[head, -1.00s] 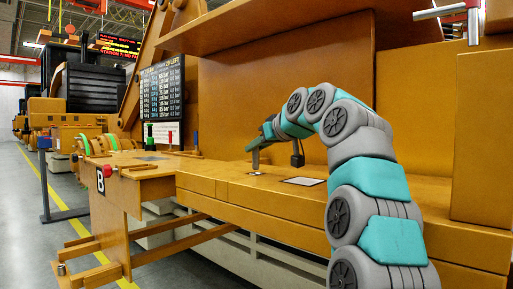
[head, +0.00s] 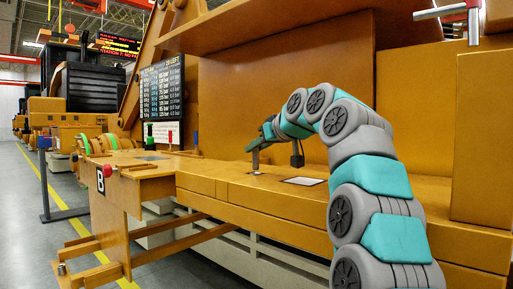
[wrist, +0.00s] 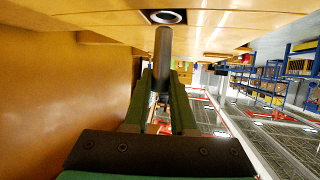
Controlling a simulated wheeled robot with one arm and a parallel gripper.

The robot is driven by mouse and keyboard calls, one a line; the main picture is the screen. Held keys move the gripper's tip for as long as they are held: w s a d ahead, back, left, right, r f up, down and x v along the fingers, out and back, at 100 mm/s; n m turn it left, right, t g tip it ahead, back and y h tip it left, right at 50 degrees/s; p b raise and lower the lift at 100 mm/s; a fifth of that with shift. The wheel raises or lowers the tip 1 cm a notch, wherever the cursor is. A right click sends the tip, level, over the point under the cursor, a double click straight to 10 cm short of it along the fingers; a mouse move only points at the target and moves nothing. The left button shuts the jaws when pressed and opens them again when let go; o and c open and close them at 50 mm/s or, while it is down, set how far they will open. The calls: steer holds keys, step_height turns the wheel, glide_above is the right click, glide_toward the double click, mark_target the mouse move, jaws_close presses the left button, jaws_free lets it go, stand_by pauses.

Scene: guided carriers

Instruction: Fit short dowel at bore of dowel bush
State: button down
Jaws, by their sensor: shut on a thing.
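The short dowel (wrist: 163,48) is a plain dark grey cylinder. My gripper (wrist: 161,82) is shut on it, with a green finger on each side, and the dowel sticks out beyond the fingertips. The dowel bush (wrist: 165,16) is a pale ring around a dark bore, set in the orange bench top. In the wrist view the dowel's free end lies close to the ring's near edge; whether they touch I cannot tell. In the head view my gripper (head: 256,150) is over the bench, with the dowel pointing down above the small bush (head: 256,173). Contact is too small to see there.
A pale square plate (head: 302,181) lies on the bench (head: 225,185) right of the bush. An orange back panel (head: 285,85) rises behind my arm, with a shelf (head: 290,22) overhead. Green and blue pegs and a red button (head: 108,170) are at the left end.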

mark_target(258, 159)
steer(key=shift+f+b, duration=1.55)
steer(key=shift+f, duration=0.15)
steer(key=c, duration=0.7)
jaws_free()
steer(key=shift+o, duration=0.2)
steer(key=v, duration=0.8)
steer(key=shift+a, duration=0.1)
